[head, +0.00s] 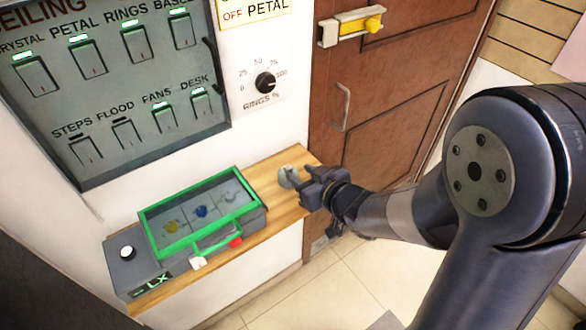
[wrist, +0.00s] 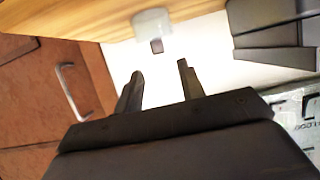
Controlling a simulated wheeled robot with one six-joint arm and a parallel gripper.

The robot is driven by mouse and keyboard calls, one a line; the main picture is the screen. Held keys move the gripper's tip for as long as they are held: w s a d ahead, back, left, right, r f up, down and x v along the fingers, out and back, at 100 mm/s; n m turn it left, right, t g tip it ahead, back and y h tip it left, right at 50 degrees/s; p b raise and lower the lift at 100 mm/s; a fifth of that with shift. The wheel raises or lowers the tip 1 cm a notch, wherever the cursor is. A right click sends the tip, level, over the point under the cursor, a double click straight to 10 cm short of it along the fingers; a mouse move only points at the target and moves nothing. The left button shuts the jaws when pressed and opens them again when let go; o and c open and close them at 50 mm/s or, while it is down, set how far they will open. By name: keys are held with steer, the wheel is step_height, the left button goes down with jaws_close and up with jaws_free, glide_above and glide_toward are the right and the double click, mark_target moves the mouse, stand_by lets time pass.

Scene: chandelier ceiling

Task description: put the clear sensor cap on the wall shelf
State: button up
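A small clear, greyish cap (head: 289,177) stands on the right end of the wooden wall shelf (head: 276,204). In the wrist view the clear cap (wrist: 152,20) is at the shelf (wrist: 90,18), with a small dark square next to it. My gripper (head: 300,181) is at that end of the shelf, close to the cap. In the wrist view my gripper's fingers (wrist: 159,72) are apart with nothing between them, and the cap lies beyond their tips. Whether a finger touches the cap I cannot tell.
A green-rimmed box (head: 172,253) on the shelf's left holds yellow, blue and pale pieces under its frame. A grey unit with a white knob (head: 127,253) stands beside it. The switch panel (head: 115,85) is above. A brown door (head: 395,95) with a handle is right of the shelf.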

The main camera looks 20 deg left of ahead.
steer(key=shift+v, duration=1.5)
steer(key=shift+a+r, duration=0.1)
